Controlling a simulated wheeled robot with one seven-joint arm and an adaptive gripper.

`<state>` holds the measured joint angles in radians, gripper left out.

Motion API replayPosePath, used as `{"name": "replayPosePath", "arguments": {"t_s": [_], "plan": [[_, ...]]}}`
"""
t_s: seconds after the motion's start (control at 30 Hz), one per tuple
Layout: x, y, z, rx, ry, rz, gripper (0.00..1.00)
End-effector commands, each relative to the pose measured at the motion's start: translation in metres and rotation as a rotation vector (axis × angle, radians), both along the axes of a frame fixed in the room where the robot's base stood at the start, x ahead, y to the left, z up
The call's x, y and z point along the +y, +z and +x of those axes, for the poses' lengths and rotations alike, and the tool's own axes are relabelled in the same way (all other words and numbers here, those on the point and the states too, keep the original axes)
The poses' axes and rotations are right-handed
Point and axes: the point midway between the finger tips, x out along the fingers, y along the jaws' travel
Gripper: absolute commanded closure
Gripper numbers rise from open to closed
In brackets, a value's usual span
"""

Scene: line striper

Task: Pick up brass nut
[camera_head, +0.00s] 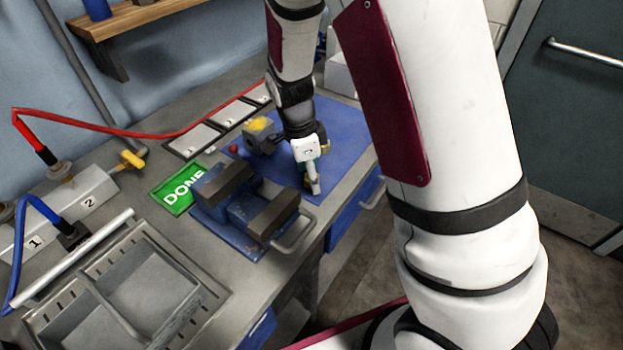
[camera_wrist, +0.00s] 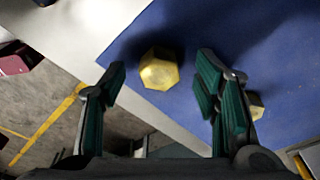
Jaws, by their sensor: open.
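A hexagonal brass nut (camera_wrist: 159,72) lies on the blue mat (camera_wrist: 275,45) in the wrist view, near the mat's edge. It shows between the two green-padded fingers of my gripper (camera_wrist: 162,82), which are open and spread to either side of it. I cannot tell how high the fingers are above it. A second brass piece (camera_wrist: 256,106) shows beside the right finger, partly hidden by it. In the head view my gripper (camera_head: 311,183) points down over the blue mat (camera_head: 345,135); the nut is mostly hidden there.
A blue vise (camera_head: 225,190) stands left of my gripper on the bench. A grey block with a yellow top (camera_head: 259,130) is behind it. A green DONE plate (camera_head: 178,190), numbered plates (camera_head: 215,125) and a sink-like tray (camera_head: 130,290) lie further left. The bench edge is close to the nut.

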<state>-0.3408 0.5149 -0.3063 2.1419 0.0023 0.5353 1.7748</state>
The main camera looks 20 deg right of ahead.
Motion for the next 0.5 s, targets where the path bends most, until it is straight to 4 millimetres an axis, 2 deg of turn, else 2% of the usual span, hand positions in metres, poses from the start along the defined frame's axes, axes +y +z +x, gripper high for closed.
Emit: {"name": "replayPosePath", "arguments": {"t_s": [0.2, 0.43, 0.5], "plan": [[0.0002, -0.0005, 0.0000, -0.001, 0.001, 0.000, 0.44], [0.0002, -0.0004, -0.0001, 0.000, 0.001, 0.000, 0.96], [0.0002, -0.0004, -0.0001, 0.000, 0.001, 0.000, 0.98]]}}
